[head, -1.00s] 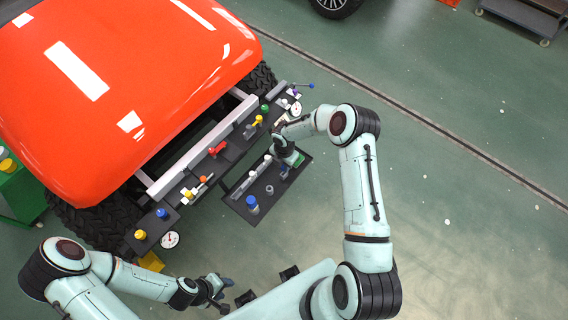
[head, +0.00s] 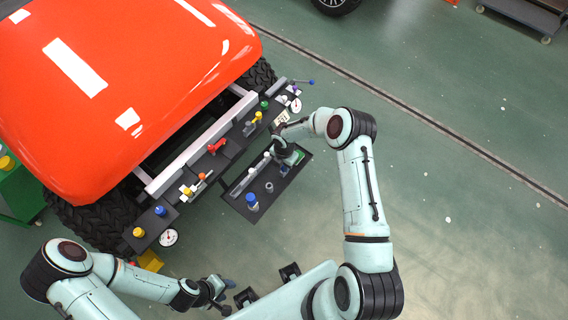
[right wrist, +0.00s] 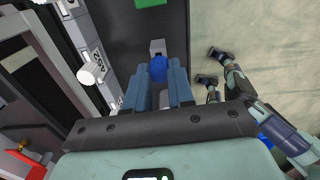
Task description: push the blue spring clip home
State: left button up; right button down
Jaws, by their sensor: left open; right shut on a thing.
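My right gripper (right wrist: 157,90) is shut on a small blue part, which looks like the blue spring clip (right wrist: 157,69). The clip shows between the two blue-grey fingers in the right wrist view, with a grey block-like piece just beyond it. In the head view my right gripper (head: 286,152) is over the far end of the dark tray (head: 232,196), and the clip cannot be made out clearly there. Whether the clip touches any seat is hidden. My left gripper (head: 219,290) is open and empty at the lower middle, away from the cart front.
The orange-hooded vehicle (head: 150,90) has a front panel with a red handle (head: 217,145), a yellow part (head: 187,190) and a gauge (head: 168,237). A blue-capped item (head: 252,200) stands on the tray. Floor to the right is clear.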

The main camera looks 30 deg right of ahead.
jog(key=shift+f, duration=0.6)
jog(key=c, duration=0.9)
grip_release()
notch_tip(320, 180, up, 13)
jog(key=shift+r, duration=0.2)
